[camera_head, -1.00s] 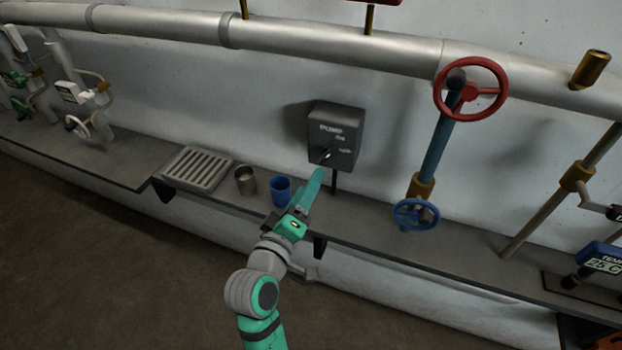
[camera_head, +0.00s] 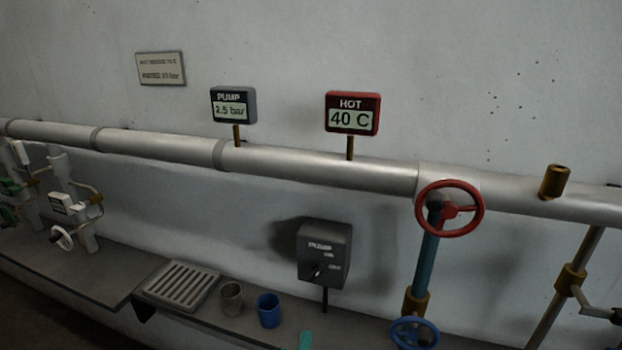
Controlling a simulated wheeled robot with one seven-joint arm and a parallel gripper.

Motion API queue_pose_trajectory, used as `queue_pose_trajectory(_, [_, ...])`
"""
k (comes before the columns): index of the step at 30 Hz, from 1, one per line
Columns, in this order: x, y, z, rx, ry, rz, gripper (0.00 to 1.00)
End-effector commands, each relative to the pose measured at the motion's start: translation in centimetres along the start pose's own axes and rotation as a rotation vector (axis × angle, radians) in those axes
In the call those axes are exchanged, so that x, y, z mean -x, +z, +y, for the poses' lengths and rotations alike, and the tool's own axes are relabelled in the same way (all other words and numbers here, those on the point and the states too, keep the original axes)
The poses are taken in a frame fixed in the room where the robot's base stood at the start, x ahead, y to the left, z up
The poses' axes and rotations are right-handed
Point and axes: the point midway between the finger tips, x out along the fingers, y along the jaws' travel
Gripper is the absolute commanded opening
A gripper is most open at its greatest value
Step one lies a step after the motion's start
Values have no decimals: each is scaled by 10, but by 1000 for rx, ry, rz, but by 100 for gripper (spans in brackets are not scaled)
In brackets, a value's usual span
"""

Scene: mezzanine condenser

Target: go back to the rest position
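Only a teal tip of my gripper (camera_head: 306,341) shows, at the bottom edge of the head view. The rest of the gripper and my arm are below the picture, so I cannot see whether it is open or shut. The tip is below the dark grey pump switch box (camera_head: 326,252) and apart from its knob (camera_head: 318,271) in the picture. The knob's exact setting is too small to read surely.
A metal cup (camera_head: 231,299), a blue cup (camera_head: 268,311) and a slatted tray (camera_head: 180,286) are on the ledge left of the tip. A red handwheel (camera_head: 449,208) and a blue handwheel (camera_head: 414,332) are at right. Displays read pump 2.5 bar (camera_head: 233,106) and hot 40 C (camera_head: 351,114).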

Motion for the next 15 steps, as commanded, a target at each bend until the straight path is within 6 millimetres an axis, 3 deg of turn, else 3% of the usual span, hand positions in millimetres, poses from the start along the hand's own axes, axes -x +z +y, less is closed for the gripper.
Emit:
queue_pose_trajectory(1, [10,14,-13,-21,-28,2,61])
queue_pose_trajectory(6, [43,45,-46,-116,-102,28,61])
queue_pose_trajectory(15, [116,92,-85,-321,-211,44,61])
